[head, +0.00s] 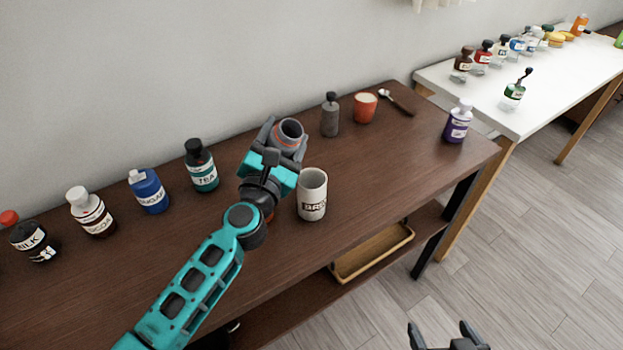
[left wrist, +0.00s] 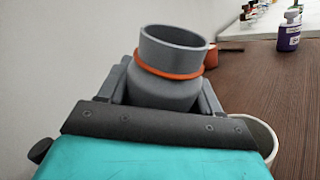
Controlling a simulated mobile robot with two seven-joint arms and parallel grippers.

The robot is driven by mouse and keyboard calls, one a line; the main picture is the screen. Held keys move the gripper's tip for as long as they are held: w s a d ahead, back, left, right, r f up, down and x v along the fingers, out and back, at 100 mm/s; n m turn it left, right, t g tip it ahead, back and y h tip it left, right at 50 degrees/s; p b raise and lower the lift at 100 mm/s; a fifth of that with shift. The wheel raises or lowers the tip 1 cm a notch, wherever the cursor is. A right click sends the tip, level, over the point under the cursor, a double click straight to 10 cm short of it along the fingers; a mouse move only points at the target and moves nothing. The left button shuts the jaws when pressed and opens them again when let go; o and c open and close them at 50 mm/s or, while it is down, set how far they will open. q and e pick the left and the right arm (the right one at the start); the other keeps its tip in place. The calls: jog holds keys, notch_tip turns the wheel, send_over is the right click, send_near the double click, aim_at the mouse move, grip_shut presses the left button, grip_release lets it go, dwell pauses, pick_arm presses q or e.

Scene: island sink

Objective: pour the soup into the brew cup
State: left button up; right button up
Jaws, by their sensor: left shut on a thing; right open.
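My left gripper (head: 272,148) is shut on a grey jar with an orange ring near its neck (head: 290,131). The jar is held above the dark table, slightly tilted, with its open mouth up; it also shows in the left wrist view (left wrist: 172,75). Any soup inside and any label on it are out of sight. The brew cup (head: 312,196), white with dark lettering, stands upright on the table just right of and below the gripper. Part of its rim shows in the left wrist view (left wrist: 262,135). My right gripper (head: 447,338) is open and empty at the bottom edge, off the table.
Bottles labelled tea (head: 202,170) and sugar (head: 150,192) stand left with others. A grey bottle (head: 330,117), orange-red cup (head: 365,107), spoon (head: 392,97) and purple bottle (head: 458,124) stand or lie right. A white table (head: 490,110) adjoins. Bare tabletop lies right of the brew cup.

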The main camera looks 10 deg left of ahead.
pick_arm(q)
jog(key=shift+s+d+r+m, duration=0.1)
jog(key=shift+d+r+m, duration=0.25)
jog(key=shift+m, duration=0.35)
jog(key=shift+d+r+m+t+h, duration=0.15)
jog(key=shift+r+m+t+h, duration=0.3)
jog(key=shift+m, duration=0.65)
jog(key=shift+f+m+b, duration=0.35)
jog(key=shift+m+b, duration=0.05)
jog(key=shift+b, duration=0.25)
jog(key=shift+f+m+h+b, duration=0.25)
jog(key=shift+m+b, duration=0.25)
jog(key=shift+m, duration=0.3)
jog(key=shift+f+m+h+b, duration=0.1)
jog(key=shift+m+h+b, duration=0.1)
jog(key=shift+m+b, duration=0.45)
jog(key=shift+r+m+h+p, duration=0.35)
jog(key=shift+m+h, duration=0.05)
jog(key=shift+m, duration=0.45)
jog(key=shift+r+m, duration=0.15)
jog(key=shift+m, duration=0.35)
jog(key=shift+r+m+h+p, duration=0.5)
jog(key=shift+m+h, duration=0.1)
jog(key=shift+m, duration=0.5)
jog(key=shift+d+f+m+h, duration=0.2)
jog(key=shift+f+m+h, duration=0.15)
jog(key=shift+m, duration=0.75)
